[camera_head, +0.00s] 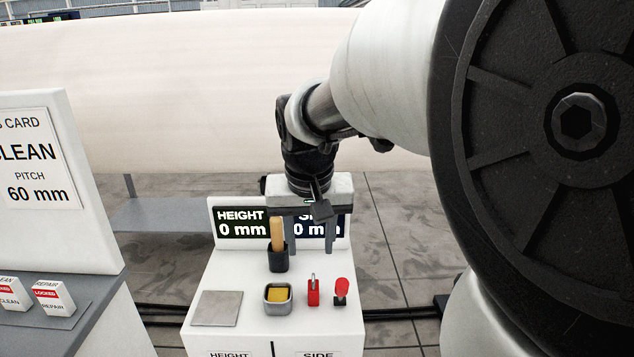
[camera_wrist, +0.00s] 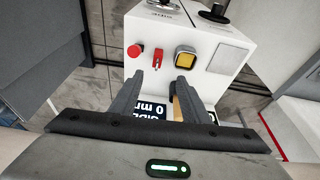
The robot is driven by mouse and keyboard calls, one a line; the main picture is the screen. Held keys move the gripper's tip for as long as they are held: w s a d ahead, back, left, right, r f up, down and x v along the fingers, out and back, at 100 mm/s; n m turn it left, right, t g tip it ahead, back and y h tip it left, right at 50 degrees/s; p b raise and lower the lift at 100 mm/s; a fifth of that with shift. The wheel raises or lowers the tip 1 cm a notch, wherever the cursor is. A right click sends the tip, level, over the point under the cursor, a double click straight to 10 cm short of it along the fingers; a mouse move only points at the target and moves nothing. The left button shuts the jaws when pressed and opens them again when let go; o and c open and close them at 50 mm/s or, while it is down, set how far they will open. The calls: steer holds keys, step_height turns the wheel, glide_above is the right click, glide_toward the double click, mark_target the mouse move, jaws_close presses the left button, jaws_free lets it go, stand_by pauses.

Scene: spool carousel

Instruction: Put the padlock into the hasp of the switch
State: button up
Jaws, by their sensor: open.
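A small red padlock (camera_head: 313,295) with a metal shackle stands on the white console, and it also shows in the wrist view (camera_wrist: 158,60). Just right of it in the head view is a red-headed switch (camera_head: 341,287) on a dark base; its red head shows in the wrist view (camera_wrist: 134,50). Its hasp is too small to make out. My gripper (camera_head: 309,250) is open and empty, pointing down above the back part of the console. In the wrist view my fingertips (camera_wrist: 170,83) are apart, with the padlock beyond them.
Beside the padlock is a grey dish (camera_head: 277,308) with a yellow pad. Behind it a dark cup (camera_head: 279,260) holds a wooden handle, close to my fingers. A flat grey plate (camera_head: 217,308) lies left. A display (camera_head: 240,230) stands at the back.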

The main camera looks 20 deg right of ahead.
steer(key=b, duration=0.2)
glide_above(313, 286)
steer(key=s+a, duration=0.1)
steer(key=s, duration=0.1)
steer(key=shift+m, duration=0.3)
steer(key=f, duration=1.2)
steer(key=shift+w+f, duration=0.2)
steer(key=shift+f, duration=0.05)
steer(key=shift+d+x, duration=0.15)
steer(key=shift+x, duration=1.2)
steer(key=shift+d+x, duration=0.15)
steer(key=shift+x, duration=1.15)
steer(key=shift+r, duration=0.1)
jaws_close()
